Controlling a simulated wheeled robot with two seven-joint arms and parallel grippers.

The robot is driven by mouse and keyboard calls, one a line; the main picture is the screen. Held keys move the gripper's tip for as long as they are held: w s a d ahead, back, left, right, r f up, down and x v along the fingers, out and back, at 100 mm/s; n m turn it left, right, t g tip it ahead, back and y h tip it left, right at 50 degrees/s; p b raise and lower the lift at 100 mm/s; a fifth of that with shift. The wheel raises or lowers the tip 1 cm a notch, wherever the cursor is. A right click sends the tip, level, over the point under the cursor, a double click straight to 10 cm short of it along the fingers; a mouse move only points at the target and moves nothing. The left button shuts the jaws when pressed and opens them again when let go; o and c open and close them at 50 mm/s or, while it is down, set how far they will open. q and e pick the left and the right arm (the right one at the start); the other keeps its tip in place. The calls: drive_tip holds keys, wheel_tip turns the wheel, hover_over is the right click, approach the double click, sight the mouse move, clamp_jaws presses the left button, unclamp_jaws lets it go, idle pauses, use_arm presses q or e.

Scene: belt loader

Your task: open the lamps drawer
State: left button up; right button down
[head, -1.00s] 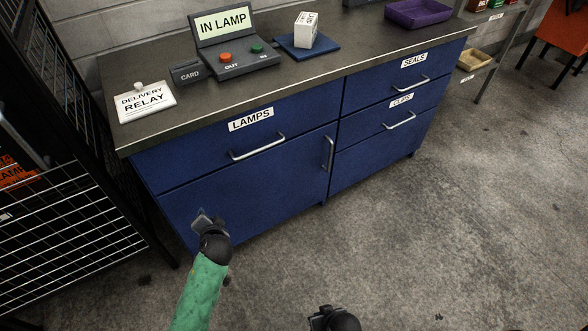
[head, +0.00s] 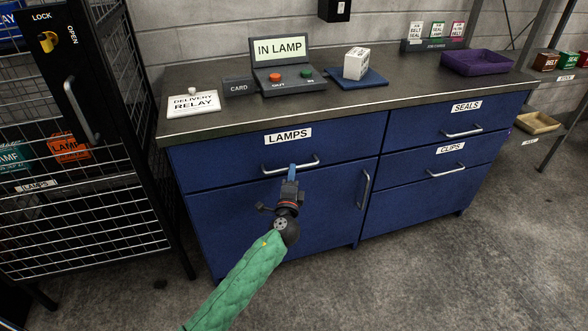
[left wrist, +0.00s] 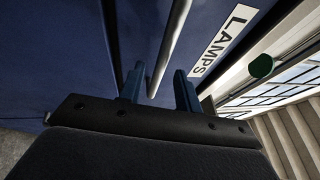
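The lamps drawer (head: 225,165) is the blue top-left drawer of the cabinet, with a white LAMPS label (head: 288,136). It looks shut, its front flush with the cabinet. Its silver bar handle (head: 310,162) lies just below the label. My left gripper (head: 292,172) is at the middle of this handle. In the left wrist view its two blue fingers (left wrist: 160,88) are apart, and the handle bar (left wrist: 171,42) runs into the space between them. Neither finger clearly presses on the bar. My right gripper is in neither current view.
A cupboard door with an upright handle (head: 364,188) is below the drawer. The seals drawer (head: 425,132) and clips drawer (head: 400,172) are to the right. A wire cage (head: 85,215) stands close on the left. Open floor lies in front.

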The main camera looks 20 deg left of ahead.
use_arm(q)
drive_tip(key=shift+x, duration=1.6)
clamp_jaws()
